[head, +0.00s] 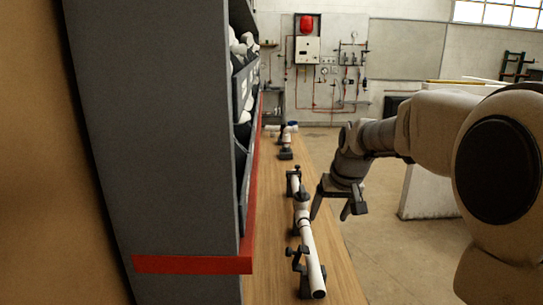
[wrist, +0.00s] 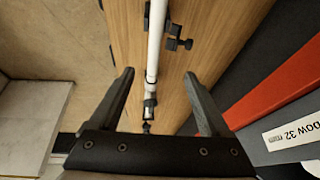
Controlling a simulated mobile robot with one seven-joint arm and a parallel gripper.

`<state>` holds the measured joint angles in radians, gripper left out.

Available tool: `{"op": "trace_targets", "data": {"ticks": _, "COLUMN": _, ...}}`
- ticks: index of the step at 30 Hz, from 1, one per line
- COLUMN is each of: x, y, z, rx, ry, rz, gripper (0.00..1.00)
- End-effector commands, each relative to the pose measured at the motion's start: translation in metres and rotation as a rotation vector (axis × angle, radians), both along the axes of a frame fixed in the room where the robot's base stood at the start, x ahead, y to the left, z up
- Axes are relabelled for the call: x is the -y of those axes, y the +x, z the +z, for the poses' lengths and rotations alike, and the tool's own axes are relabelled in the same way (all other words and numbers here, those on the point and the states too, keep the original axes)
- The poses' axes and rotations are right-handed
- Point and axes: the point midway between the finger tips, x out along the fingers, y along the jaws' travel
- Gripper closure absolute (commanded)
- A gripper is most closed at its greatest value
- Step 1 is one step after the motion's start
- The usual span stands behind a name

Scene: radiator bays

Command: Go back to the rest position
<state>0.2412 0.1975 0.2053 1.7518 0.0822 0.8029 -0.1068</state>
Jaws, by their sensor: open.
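My gripper (head: 334,206) is in the head view at the end of my arm, above the right edge of the wooden bench. Its two fingers are apart and hold nothing. In the wrist view my gripper (wrist: 162,85) also shows open, with a white pipe (wrist: 154,45) below and between its fingers. In the head view the pipe (head: 309,245) lies along the bench with a grey joint and black clamps (head: 302,255) on it. I cannot tell the exact height of the fingers above it.
A tall grey shelf unit (head: 160,140) with a red strip (head: 195,264) stands left of the bench (head: 275,200). Further fittings (head: 287,140) sit at the bench's far end. A white block (head: 430,190) stands at the right. Open floor (head: 375,240) lies right of the bench.

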Motion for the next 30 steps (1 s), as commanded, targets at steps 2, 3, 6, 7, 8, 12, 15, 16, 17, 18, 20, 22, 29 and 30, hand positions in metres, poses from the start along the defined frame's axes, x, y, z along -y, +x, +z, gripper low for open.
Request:
{"op": "trace_targets", "data": {"ticks": 2, "x": -0.004, "y": -0.029, "z": 0.016, "rx": 0.011, "ry": -0.026, "rz": 0.001, "gripper": 0.2}}
{"op": "trace_targets", "data": {"ticks": 3, "x": -0.006, "y": -0.043, "z": 0.021, "rx": 0.014, "ry": -0.035, "rz": 0.001, "gripper": 0.2}}
{"op": "trace_targets", "data": {"ticks": 6, "x": -0.009, "y": -0.078, "z": 0.033, "rx": 0.023, "ry": -0.058, "rz": -0.002, "gripper": 0.2}}
{"op": "trace_targets", "data": {"ticks": 7, "x": -0.01, "y": -0.089, "z": 0.036, "rx": 0.026, "ry": -0.063, "rz": -0.003, "gripper": 0.2}}
{"op": "trace_targets", "data": {"ticks": 8, "x": -0.01, "y": -0.099, "z": 0.038, "rx": 0.029, "ry": -0.068, "rz": -0.005, "gripper": 0.2}}
{"op": "trace_targets", "data": {"ticks": 12, "x": -0.011, "y": -0.149, "z": 0.044, "rx": 0.044, "ry": -0.085, "rz": -0.013, "gripper": 0.2}}
{"op": "trace_targets", "data": {"ticks": 15, "x": -0.011, "y": -0.184, "z": 0.044, "rx": 0.054, "ry": -0.092, "rz": -0.019, "gripper": 0.2}}
{"op": "trace_targets", "data": {"ticks": 16, "x": -0.011, "y": -0.194, "z": 0.043, "rx": 0.058, "ry": -0.093, "rz": -0.02, "gripper": 0.2}}
{"op": "trace_targets", "data": {"ticks": 17, "x": -0.011, "y": -0.204, "z": 0.042, "rx": 0.062, "ry": -0.093, "rz": -0.022, "gripper": 0.2}}
{"op": "trace_targets", "data": {"ticks": 18, "x": -0.011, "y": -0.217, "z": 0.04, "rx": 0.068, "ry": -0.092, "rz": -0.024, "gripper": 0.2}}
{"op": "trace_targets", "data": {"ticks": 20, "x": -0.011, "y": -0.235, "z": 0.036, "rx": 0.074, "ry": -0.09, "rz": -0.027, "gripper": 0.2}}
{"op": "trace_targets", "data": {"ticks": 22, "x": -0.01, "y": -0.254, "z": 0.031, "rx": 0.08, "ry": -0.087, "rz": -0.029, "gripper": 0.2}}
{"op": "trace_targets", "data": {"ticks": 29, "x": -0.009, "y": -0.288, "z": 0.016, "rx": 0.092, "ry": -0.076, "rz": -0.032, "gripper": 0.2}}
{"op": "trace_targets", "data": {"ticks": 30, "x": -0.009, "y": -0.29, "z": 0.015, "rx": 0.093, "ry": -0.075, "rz": -0.032, "gripper": 0.2}}
